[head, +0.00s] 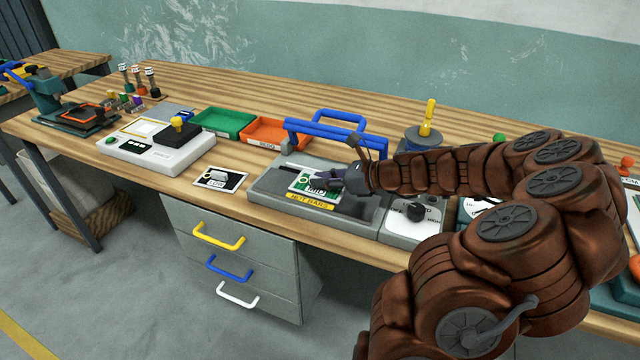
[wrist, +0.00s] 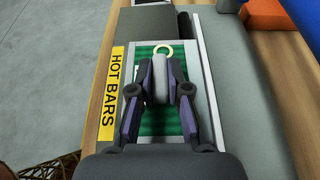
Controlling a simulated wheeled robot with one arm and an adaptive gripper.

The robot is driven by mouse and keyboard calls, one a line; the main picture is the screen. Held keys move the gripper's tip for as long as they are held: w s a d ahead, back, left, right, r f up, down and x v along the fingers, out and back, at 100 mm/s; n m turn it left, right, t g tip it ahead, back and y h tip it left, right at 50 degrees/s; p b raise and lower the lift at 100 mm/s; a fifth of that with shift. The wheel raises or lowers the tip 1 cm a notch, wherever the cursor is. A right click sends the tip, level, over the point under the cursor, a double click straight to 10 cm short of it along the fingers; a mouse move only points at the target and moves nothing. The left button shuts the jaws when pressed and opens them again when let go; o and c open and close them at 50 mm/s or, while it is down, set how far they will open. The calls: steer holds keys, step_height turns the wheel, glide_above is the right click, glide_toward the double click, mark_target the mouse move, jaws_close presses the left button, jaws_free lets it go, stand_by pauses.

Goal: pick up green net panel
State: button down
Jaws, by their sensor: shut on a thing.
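The green net panel (head: 302,181) lies flat on the grey bed of the heat sealer (head: 267,191), with a pale border and a label partly covered by my gripper. In the wrist view, the panel (wrist: 143,52) shows green mesh and a pale ring near its far end. My gripper (wrist: 161,85) is shut on a grey tab or handle at the panel's middle. In the head view, my gripper (head: 335,181) reaches in from the right, low over the panel. The fingers hide part of the panel.
A yellow HOT BARS label (wrist: 115,80) runs along the sealer's front edge. The sealer's blue handle (head: 325,137) stands raised behind the panel. A dial box (head: 415,213) stands to the right.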

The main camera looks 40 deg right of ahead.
stand_by(0.4)
steer(key=shift+d+r, duration=0.1)
steer(key=shift+r, duration=1.6)
steer(key=s+a+r+b, duration=0.1)
steer(key=s+a+b, duration=0.5)
steer(key=a, duration=0.7)
steer(key=shift+s+a+r, duration=0.25)
steer(key=shift+s+a, duration=0.15)
steer(key=shift+s, duration=0.45)
